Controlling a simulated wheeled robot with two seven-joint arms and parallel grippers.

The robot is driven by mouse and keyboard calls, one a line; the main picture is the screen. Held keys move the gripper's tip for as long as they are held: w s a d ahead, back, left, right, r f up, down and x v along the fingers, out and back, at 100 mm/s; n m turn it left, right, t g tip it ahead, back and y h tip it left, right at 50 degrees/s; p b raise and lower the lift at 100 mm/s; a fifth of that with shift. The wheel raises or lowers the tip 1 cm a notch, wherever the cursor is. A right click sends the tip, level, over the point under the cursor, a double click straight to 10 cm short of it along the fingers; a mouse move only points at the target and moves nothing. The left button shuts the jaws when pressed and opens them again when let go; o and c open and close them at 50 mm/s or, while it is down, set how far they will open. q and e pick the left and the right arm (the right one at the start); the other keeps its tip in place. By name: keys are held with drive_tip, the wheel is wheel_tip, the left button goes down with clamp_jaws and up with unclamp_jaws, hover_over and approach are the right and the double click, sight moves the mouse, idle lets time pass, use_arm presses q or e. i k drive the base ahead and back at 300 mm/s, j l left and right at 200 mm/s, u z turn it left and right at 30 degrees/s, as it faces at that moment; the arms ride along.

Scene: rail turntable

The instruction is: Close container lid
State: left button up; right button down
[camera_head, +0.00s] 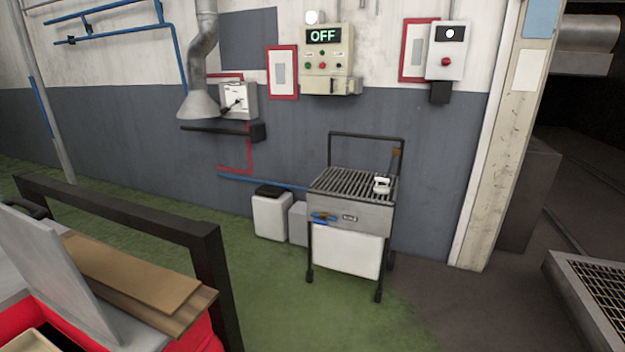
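A red container (205,335) stands at the bottom left, cut off by the frame edge. A grey flat panel (52,268), which looks like its lid, stands tilted up from it, clearly raised. A light tray-like part (35,342) shows low at the corner. Brown boards (135,272) lie beside the panel. The hinge and most of the container are out of frame. Neither of my grippers is in view.
A black rail frame (125,215) stands behind the container. A metal cart (352,210) with a slatted top and a white bin with a dark top (271,214) stand by the wall. The green floor (270,290) between is clear. A grated platform (600,290) is at right.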

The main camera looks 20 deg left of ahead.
sight(35, 248)
drive_tip(key=i+u, duration=0.2)
drive_tip(key=u, duration=0.25)
drive_tip(key=i+u, duration=0.25)
drive_tip(key=u, duration=0.15)
drive_tip(key=i+u, duration=0.2)
drive_tip(key=u, duration=0.25)
drive_tip(key=i+l+u, duration=0.15)
drive_tip(key=u, duration=0.3)
drive_tip(key=i+l+u, duration=0.2)
drive_tip(key=u, duration=0.25)
drive_tip(key=i+l+u, duration=0.1)
drive_tip(key=l+u, duration=0.15)
drive_tip(key=u, duration=0.15)
